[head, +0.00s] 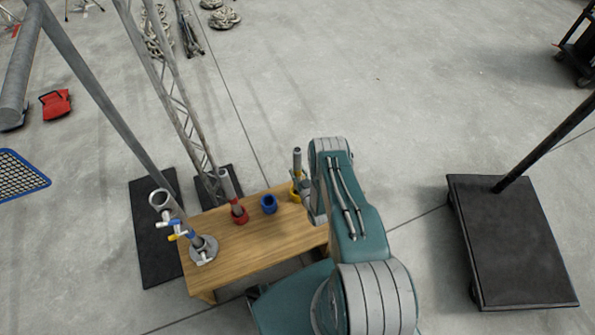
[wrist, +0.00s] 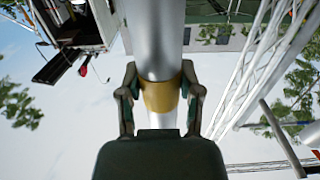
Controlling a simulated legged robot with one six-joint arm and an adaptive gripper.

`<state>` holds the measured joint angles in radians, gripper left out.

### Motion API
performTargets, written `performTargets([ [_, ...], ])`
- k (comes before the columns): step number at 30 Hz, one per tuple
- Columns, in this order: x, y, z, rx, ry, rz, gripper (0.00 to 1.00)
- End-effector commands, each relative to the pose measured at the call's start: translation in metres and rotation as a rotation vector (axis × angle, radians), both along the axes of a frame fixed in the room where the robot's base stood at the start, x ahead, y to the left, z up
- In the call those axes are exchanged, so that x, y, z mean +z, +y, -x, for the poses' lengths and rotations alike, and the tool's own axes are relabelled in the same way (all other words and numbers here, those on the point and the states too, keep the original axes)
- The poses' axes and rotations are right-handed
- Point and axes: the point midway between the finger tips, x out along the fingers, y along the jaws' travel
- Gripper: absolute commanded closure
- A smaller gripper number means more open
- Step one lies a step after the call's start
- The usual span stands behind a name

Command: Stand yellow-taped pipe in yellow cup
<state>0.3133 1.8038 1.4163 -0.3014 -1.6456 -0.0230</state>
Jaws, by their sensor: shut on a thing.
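The yellow-taped pipe (wrist: 160,97) runs upright between the two fingers of my gripper (wrist: 160,95) in the wrist view, its yellow band at finger height. In the head view the grey pipe (head: 297,159) stands about upright at the table's back right corner. The yellow cup (head: 294,191) shows just below it, partly hidden by my gripper (head: 304,184). My gripper is shut on the pipe. The pipe's lower end is hidden, so I cannot tell whether it is inside the cup or above it.
On the wooden table (head: 250,245), a red cup (head: 240,215) holds a grey pipe (head: 228,186). A blue cup (head: 268,204) beside it looks empty. A metal stand (head: 203,251) with taped pieces is at the left. A black-based post (head: 510,240) stands right.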

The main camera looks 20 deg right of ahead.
Motion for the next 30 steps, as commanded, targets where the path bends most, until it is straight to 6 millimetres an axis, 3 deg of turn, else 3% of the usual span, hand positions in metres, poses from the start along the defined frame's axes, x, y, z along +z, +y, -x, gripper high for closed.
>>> performTargets([
  [30, -0.026, 0.000, 0.001, 0.001, 0.001, 0.000, 1.00],
])
